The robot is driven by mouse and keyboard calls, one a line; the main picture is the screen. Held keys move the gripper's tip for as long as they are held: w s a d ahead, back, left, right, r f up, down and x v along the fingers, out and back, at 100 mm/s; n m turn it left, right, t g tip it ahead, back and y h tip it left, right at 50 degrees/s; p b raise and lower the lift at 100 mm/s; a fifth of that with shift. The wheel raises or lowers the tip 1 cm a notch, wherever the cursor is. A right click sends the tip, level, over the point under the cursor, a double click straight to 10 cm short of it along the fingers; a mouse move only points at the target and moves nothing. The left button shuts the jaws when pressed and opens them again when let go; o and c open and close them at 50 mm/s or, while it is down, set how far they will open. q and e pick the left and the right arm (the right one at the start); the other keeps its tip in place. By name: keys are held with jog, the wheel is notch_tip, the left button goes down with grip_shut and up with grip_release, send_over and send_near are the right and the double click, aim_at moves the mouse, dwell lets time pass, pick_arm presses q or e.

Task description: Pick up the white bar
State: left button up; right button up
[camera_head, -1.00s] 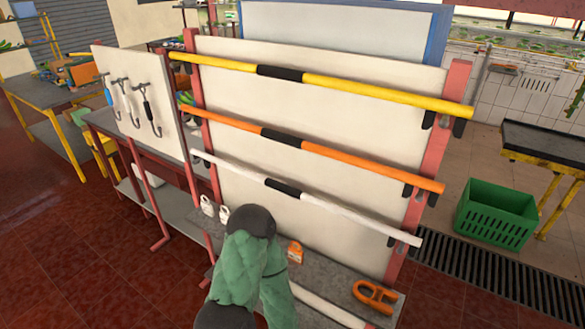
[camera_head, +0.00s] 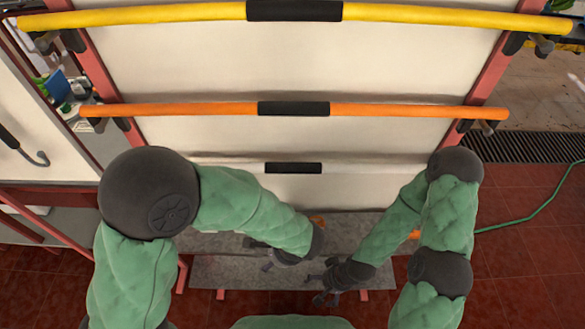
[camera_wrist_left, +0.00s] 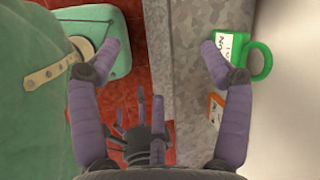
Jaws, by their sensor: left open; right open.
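The white bar (camera_head: 293,168) hangs level across the white panel in the head view, below the orange and yellow bars. It has a black middle section, and my arms cover parts of its ends. My left gripper (camera_head: 268,260) is below the bar, over the grey shelf, and shows only in part past my forearm. In the left wrist view its two purple fingers (camera_wrist_left: 162,55) are spread with nothing between them. My right gripper (camera_head: 325,291) is open and empty, low near the shelf's front edge; it also shows in the left wrist view (camera_wrist_left: 150,140). Neither gripper touches the bar.
The orange bar (camera_head: 200,109) and yellow bar (camera_head: 420,14) hang above on brackets. The grey shelf (camera_head: 225,272) juts out beneath the panel. A green mug (camera_wrist_left: 240,55) and an orange item (camera_wrist_left: 215,108) are on it. A green hose (camera_head: 540,207) lies on the red floor at right.

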pick_arm(q)
jog(key=w+d+r+m+t, duration=0.25)
jog(key=w+r+t, duration=0.2)
jog(key=r, duration=0.35)
jog(key=t, duration=0.7)
send_near(295, 174)
jog(key=w, duration=0.3)
jog(key=w+a+f+b, duration=0.1)
jog(key=w, duration=0.1)
jog(key=shift+a+f, duration=0.3)
jog(key=shift+a, duration=0.05)
jog(key=shift+b+x, duration=0.7)
jog(key=shift+x, duration=2.5)
jog(key=shift+d+r, duration=0.1)
jog(key=shift+d, duration=0.05)
jog(key=shift+c, duration=0.2)
jog(key=c, duration=1.5)
